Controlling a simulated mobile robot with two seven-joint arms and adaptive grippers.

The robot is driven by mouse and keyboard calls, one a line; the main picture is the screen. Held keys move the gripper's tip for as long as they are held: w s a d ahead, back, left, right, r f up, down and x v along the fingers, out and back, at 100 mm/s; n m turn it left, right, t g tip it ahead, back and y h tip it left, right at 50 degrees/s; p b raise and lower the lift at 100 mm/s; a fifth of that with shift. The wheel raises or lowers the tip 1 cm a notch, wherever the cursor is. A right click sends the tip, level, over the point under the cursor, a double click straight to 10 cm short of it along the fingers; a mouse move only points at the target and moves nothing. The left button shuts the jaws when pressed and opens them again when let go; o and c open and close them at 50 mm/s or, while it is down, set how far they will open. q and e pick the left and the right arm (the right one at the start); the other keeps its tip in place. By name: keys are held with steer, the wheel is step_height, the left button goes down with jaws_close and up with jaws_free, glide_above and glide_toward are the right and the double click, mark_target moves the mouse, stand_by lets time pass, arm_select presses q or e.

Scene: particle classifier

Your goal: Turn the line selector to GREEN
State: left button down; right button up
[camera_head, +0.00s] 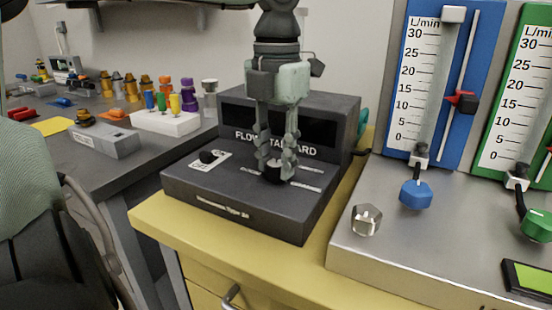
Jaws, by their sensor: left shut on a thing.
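The dark box marked FLOW STANDARD (245,205) stands on a yellow bench. My left gripper (273,167) comes down from above in front of its dark display panel. Its fingers are shut on a small black knob (272,175) on the box's top face. Pale label strips lie on either side of this knob, too small to read. I take it as the line selector, but which way it points is hidden by the fingers. A second black knob (208,156) sits on a pale plate to the left, apart from the gripper. My right gripper is not in view.
A metal housing (440,255) on the right carries a blue flow gauge (458,120), a green one (535,100), a blue knob (416,194) and a green knob (537,223). A metal hex knob (366,219) sits at its left. Coloured small parts stand on the grey bench (95,165).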

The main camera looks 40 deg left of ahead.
mark_target(276, 164)
arm_select(q)
steer(key=m, duration=0.4)
steer(key=shift+m, duration=0.3)
steer(key=m, duration=0.4)
steer(key=shift+m, duration=0.3)
steer(key=c, duration=1.2)
jaws_free()
step_height(276, 164, up, 12)
steer(key=shift+s+r, duration=0.1)
